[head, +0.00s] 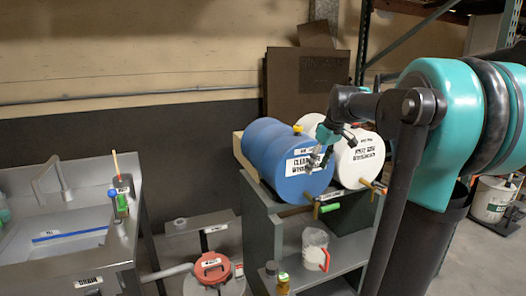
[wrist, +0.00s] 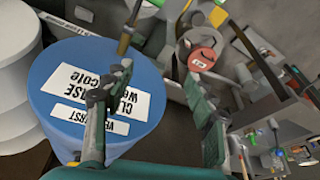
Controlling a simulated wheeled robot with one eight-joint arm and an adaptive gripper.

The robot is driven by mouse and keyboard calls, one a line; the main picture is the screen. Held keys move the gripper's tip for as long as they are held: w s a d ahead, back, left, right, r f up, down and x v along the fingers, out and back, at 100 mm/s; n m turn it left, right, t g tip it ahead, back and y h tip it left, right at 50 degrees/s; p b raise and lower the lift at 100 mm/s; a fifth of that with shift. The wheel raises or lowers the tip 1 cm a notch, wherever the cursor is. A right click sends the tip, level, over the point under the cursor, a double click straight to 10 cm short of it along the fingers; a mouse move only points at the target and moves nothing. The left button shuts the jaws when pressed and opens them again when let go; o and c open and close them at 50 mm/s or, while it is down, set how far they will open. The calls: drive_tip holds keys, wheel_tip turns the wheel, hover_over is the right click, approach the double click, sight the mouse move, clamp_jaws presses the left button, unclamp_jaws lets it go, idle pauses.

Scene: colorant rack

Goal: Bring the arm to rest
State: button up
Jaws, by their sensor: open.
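My gripper (head: 322,152) is raised in front of the blue drum (head: 268,152) in the head view, near the drum's labelled end. The gripper also shows in the wrist view (wrist: 158,82), with its two fingers spread apart and nothing between them. The blue drum's labelled face (wrist: 62,62) lies behind the left finger in the wrist view. I cannot tell how far the fingers are from the drum. My arm reaches in from the right of the head view and hides part of the shelving behind it.
A white drum (head: 358,158) lies beside the blue one on a grey stand (head: 256,216). Brass taps (head: 325,197) stick out in front. A white bucket with a red handle (head: 315,248) stands on the lower shelf. A sink counter (head: 75,225) is at left, a red-lidded can (head: 212,270) at bottom centre.

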drive_tip(key=s+f+m+t+h, duration=0.1)
drive_tip(key=s+f+m, duration=0.6)
drive_tip(key=s+f, duration=1.7)
wheel_tip(320, 180, down, 3)
drive_tip(key=shift+s+r+m+t+h, duration=0.2)
drive_tip(key=shift+m+t+h, duration=0.1)
drive_tip(key=shift+h, duration=0.3)
